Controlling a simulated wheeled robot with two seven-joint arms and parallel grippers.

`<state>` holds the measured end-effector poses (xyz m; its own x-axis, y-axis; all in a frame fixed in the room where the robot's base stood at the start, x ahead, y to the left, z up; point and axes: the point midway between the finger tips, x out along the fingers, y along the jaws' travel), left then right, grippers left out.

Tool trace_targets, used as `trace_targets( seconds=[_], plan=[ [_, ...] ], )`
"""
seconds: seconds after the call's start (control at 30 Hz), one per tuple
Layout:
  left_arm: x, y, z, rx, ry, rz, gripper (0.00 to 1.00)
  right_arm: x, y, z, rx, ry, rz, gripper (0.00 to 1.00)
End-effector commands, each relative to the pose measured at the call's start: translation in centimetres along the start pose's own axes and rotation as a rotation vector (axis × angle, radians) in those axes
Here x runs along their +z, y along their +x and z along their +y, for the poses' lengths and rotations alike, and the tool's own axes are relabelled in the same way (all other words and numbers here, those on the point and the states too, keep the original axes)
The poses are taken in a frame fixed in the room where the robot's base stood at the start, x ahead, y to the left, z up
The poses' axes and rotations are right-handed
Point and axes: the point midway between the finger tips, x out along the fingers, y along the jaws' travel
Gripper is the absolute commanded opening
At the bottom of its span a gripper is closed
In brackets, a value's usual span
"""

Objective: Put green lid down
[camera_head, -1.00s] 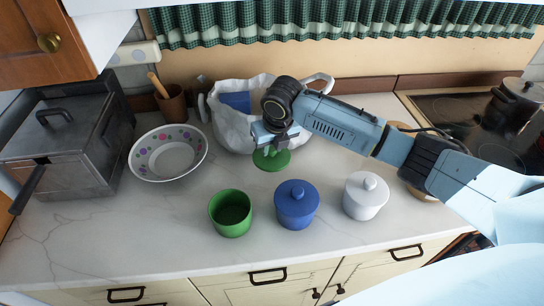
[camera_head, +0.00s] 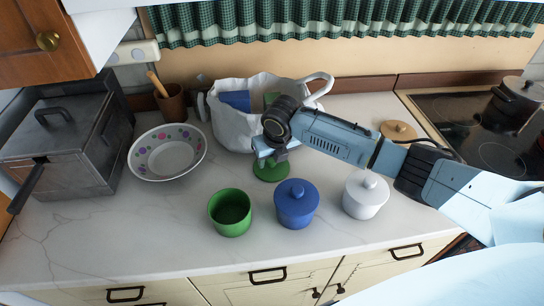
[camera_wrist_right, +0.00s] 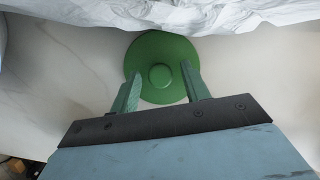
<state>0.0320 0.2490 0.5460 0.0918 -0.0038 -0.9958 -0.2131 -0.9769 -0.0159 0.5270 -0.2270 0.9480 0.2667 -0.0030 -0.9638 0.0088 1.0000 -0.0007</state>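The green lid (camera_head: 270,172) is a round disc in front of the white bag, and it appears to lie flat on the counter. In the right wrist view the lid (camera_wrist_right: 160,50) shows its round knob facing up between my fingers. My right gripper (camera_head: 271,160) is just above the lid. Its fingers (camera_wrist_right: 160,82) are spread on either side of the knob, with gaps visible, and hold nothing. The green pot (camera_head: 231,213) stands open and uncovered, nearer the front. My left gripper is not in view.
A blue lidded pot (camera_head: 297,205) and a white lidded pot (camera_head: 365,196) stand right of the green pot. The white bag (camera_head: 236,128) is close behind the lid. A patterned bowl (camera_head: 167,165) is at left. The counter's front strip is clear.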

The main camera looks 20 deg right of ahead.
Motion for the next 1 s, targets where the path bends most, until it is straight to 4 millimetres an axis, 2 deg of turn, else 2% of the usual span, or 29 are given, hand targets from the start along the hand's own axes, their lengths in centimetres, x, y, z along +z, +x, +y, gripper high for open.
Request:
trace_targets(
  seconds=[0.27,0.37,0.47,0.8,1.0],
  plan=[
    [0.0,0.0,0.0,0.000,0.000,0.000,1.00,0.1,-0.1,0.0,0.001,0.000,-0.001,0.47],
    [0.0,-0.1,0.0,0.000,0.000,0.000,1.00,0.2,-0.7,0.1,0.001,-0.001,-0.002,0.47],
    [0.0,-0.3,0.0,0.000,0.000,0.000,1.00,0.4,-2.2,0.0,0.002,-0.001,-0.004,0.47],
    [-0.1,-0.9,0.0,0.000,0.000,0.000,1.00,0.4,-9.6,0.0,0.001,-0.001,-0.005,0.47],
    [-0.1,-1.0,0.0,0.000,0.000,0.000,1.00,0.3,-12.1,0.0,0.001,0.000,-0.001,0.47]
  ],
)
